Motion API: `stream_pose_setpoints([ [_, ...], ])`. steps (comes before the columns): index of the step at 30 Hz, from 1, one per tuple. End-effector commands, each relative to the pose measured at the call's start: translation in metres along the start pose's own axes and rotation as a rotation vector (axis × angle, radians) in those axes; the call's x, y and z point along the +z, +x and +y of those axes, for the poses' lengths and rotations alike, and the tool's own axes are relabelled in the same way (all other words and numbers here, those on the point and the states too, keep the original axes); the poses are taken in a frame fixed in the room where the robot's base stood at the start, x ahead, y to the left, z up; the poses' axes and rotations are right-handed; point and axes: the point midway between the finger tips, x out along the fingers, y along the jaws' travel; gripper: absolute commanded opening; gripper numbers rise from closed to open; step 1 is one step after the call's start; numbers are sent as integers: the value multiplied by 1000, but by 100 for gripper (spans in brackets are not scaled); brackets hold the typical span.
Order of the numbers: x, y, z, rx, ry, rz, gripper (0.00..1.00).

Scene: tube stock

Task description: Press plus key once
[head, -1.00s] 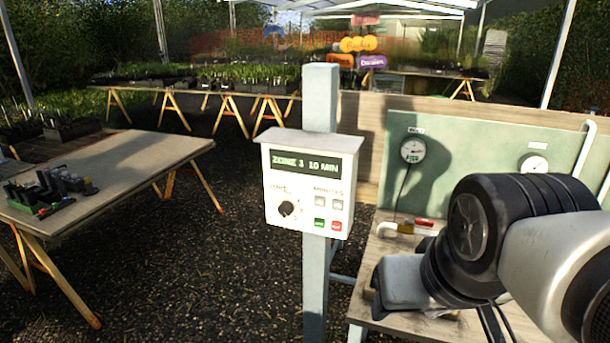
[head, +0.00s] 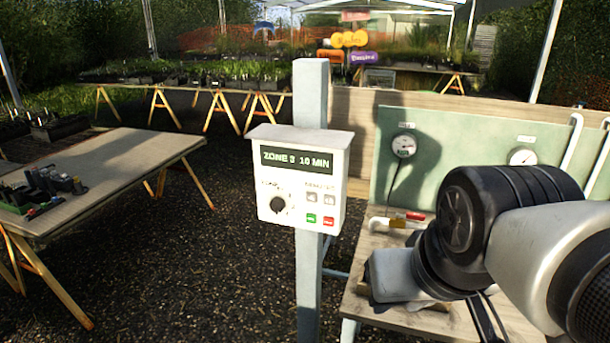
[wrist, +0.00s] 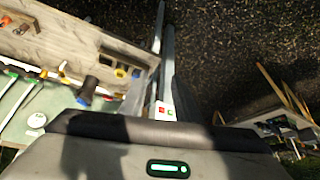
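The controller box (head: 298,236) is white and fixed to a grey post. Its display (head: 297,158) reads "ZONE 3 10 MIN". Under a small label, probably "MINUTES", sit two grey keys, a left key (head: 312,198) and a right key (head: 329,198); their symbols are too small to read, so I cannot tell which is plus. In the wrist view part of the box with its red and green keys (wrist: 165,110) shows above my gripper's housing. My gripper (head: 393,277) is right of the box, apart from it; its fingers cannot be made out.
A black dial (head: 277,204), a green key (head: 311,218) and a red key (head: 328,221) share the panel. The post (head: 309,270) stands beneath. A workbench with a green gauge board (head: 450,160) is at right. A wooden table (head: 110,170) is at left, with open gravel between.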

Motion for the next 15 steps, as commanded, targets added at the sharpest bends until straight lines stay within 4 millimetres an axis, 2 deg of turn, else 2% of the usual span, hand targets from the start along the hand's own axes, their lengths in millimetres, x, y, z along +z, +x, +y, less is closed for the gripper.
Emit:
stream_pose_setpoints([
  [1, 0, 0, 0, 0, 0, 0, 20],
  [5, 0, 0, 0, 0, 0, 0, 0],
  [15, 0, 0, 0, 0, 0, 0, 0],
])
